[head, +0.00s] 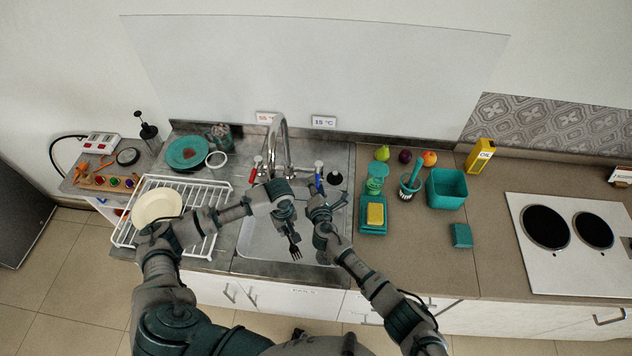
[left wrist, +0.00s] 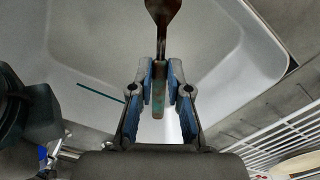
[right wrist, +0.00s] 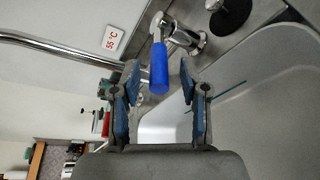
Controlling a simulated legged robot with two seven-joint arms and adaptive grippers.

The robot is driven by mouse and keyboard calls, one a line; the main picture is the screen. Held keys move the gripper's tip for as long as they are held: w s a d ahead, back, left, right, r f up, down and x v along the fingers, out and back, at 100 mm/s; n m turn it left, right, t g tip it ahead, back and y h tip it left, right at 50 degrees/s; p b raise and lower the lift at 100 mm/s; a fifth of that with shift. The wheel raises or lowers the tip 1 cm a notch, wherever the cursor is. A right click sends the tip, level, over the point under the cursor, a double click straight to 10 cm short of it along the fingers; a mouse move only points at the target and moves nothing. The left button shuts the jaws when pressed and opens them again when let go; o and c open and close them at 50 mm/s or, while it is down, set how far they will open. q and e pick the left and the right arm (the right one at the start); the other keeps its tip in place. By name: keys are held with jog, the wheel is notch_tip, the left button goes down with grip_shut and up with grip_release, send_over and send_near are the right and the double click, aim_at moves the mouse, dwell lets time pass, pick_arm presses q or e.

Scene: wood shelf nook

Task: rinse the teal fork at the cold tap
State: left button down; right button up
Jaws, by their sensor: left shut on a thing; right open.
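The fork (head: 295,251) is in my left gripper (head: 289,230), dark tines pointing down over the sink basin (head: 262,240). In the left wrist view its teal handle (left wrist: 158,95) is between the fingers (left wrist: 160,92); its neck looks brown and the tines are out of frame. My right gripper (head: 316,190) is open at the cold tap's side of the sink. In the right wrist view the blue tap lever (right wrist: 158,66) lies between its open fingers (right wrist: 160,85); I cannot tell whether they touch it. The curved spout (head: 282,135) rises behind the basin. No water stream is clear.
A red tap lever (head: 256,166) is left of the spout, below the 55 °C label (head: 267,118); the 15 °C label (head: 323,122) is right. A teal soap dispenser (head: 375,185) stands right.

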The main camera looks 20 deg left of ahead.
jog(key=shift+x, duration=1.1)
grip_shut()
